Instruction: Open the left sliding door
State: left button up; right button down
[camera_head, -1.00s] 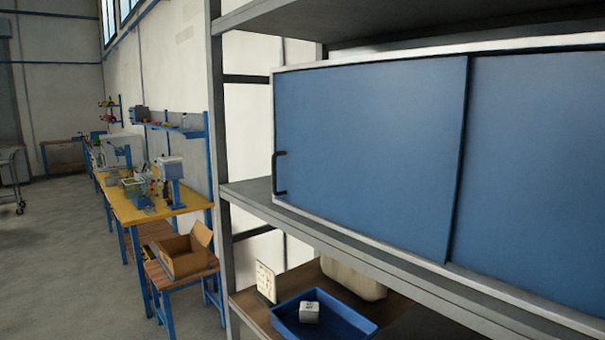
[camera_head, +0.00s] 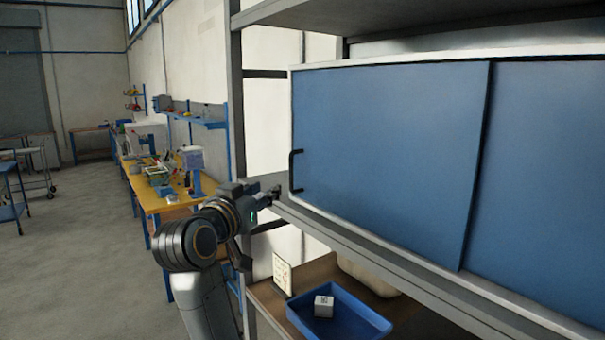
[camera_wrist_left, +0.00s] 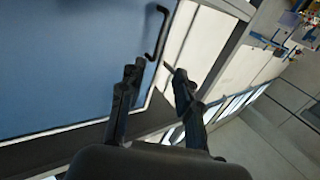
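The left sliding door (camera_head: 390,160) is a blue panel in a pale frame, and its right edge overlaps the other blue door (camera_head: 550,180). A black bar handle (camera_head: 296,171) is at the door's left edge. My left gripper (camera_head: 276,193) is just left of the handle and a little below it, apart from it. In the left wrist view the gripper (camera_wrist_left: 157,80) is open, with nothing between its fingers, and the handle (camera_wrist_left: 158,32) lies ahead of the fingertips. The door (camera_wrist_left: 70,60) also fills the left of that view. My right gripper is in neither view.
A grey shelf rack holds the cabinet, with an upright post (camera_head: 236,120) at its left. Below are a blue tray (camera_head: 350,318) with a white box (camera_head: 323,306) and a small card (camera_head: 282,275). A yellow workbench (camera_head: 155,195) stands further back left.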

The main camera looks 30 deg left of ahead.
aim_at(290, 174)
pick_arm(q)
jog(key=w+p, duration=0.1)
jog(key=w, duration=0.3)
jog(key=w+a+p, duration=0.1)
jog(key=w, duration=0.3)
jog(key=w+a+p, duration=0.1)
jog(key=w+p, duration=0.1)
jog(key=w, duration=0.2)
jog(key=shift+a, duration=0.25)
jog(key=shift+w+f, duration=0.1)
jog(key=shift+w, duration=0.5)
jog(key=shift+a, duration=0.1)
grip_shut()
